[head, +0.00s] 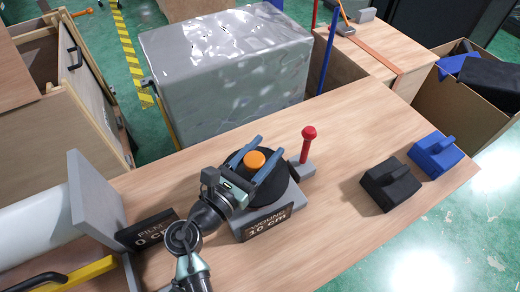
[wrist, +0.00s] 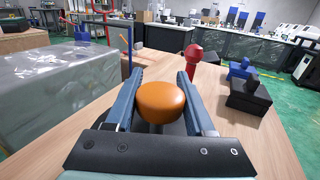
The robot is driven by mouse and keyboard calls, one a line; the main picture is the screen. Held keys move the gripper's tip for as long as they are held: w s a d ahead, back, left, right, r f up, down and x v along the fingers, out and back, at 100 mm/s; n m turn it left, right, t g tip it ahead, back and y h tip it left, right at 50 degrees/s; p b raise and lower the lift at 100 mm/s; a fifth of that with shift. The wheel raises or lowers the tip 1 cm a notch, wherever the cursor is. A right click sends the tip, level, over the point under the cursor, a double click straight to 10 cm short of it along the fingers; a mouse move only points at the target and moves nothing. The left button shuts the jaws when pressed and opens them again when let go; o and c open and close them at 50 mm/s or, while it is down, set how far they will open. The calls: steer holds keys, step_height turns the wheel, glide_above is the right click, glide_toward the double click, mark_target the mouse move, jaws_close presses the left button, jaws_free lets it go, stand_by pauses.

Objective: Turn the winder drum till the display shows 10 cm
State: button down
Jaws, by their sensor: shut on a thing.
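The winder drum (head: 281,186) is a black round body with an orange knob (head: 255,160) on top, on a grey base on the bench. In the wrist view, the orange knob (wrist: 162,100) sits between the fingers. The black display (head: 267,222) on the front of the base reads 10 cm, under a word that looks like WOUND.
A red-knobbed lever (head: 308,145) stands just right of the drum. A second display (head: 150,230), labelled FILM, reads 0 cm near a white roll (head: 35,222). Black (head: 391,184) and blue (head: 435,155) blocks with handles lie at right. A wrapped grey box (head: 225,75) stands behind.

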mark_target(246, 168)
steer(key=shift+s+d+m+g+h, duration=0.15)
steer(key=shift+m+g+h, duration=0.65)
steer(key=shift+g+h, duration=0.1)
steer(key=shift+s+d+m+g+h, duration=0.1)
steer(key=shift+s+m+g+h, duration=0.05)
steer(key=shift+m+g+h, duration=0.7)
steer(key=shift+s+d+g, duration=0.1)
steer(key=shift+g, duration=0.25)
steer(key=shift+c, duration=1.4)
jaws_free()
steer(key=v, duration=0.7)
steer(key=shift+s+a+b, duration=0.15)
steer(key=shift+a+b, duration=0.1)
steer(key=shift+b, duration=0.05)
